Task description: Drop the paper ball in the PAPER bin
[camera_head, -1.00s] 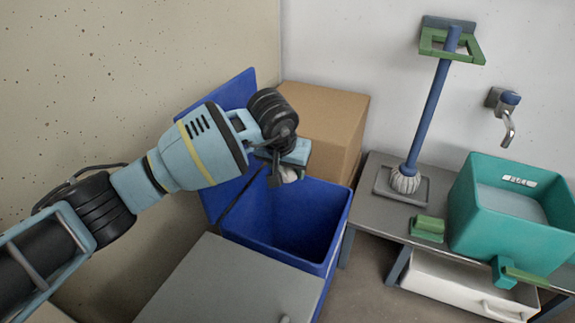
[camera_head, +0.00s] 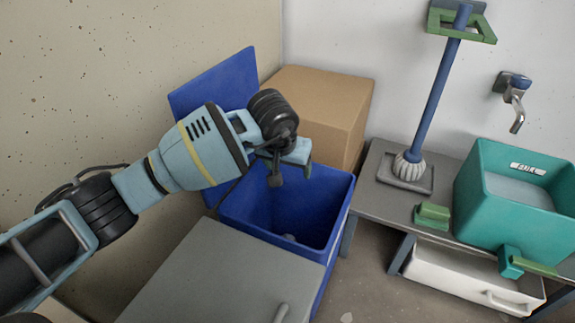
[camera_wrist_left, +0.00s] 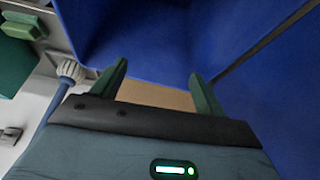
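The blue bin (camera_head: 335,222) stands open in the middle of the head view, with its blue lid (camera_head: 212,82) raised behind it on the left. No label is readable on it. My left gripper (camera_head: 290,180) is over the bin opening, pointing down, with its fingers apart. In the left wrist view the left gripper (camera_wrist_left: 158,85) shows two spread green fingers with nothing between them. My right gripper is not in view.
A grey cabinet or lid (camera_head: 205,275) is in front of the bin. A cardboard box (camera_head: 325,105) stands behind it. To the right, a grey bench (camera_head: 385,205) bears a brush (camera_head: 432,100) and a teal bucket (camera_head: 475,215), with a white drawer (camera_head: 455,280) below.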

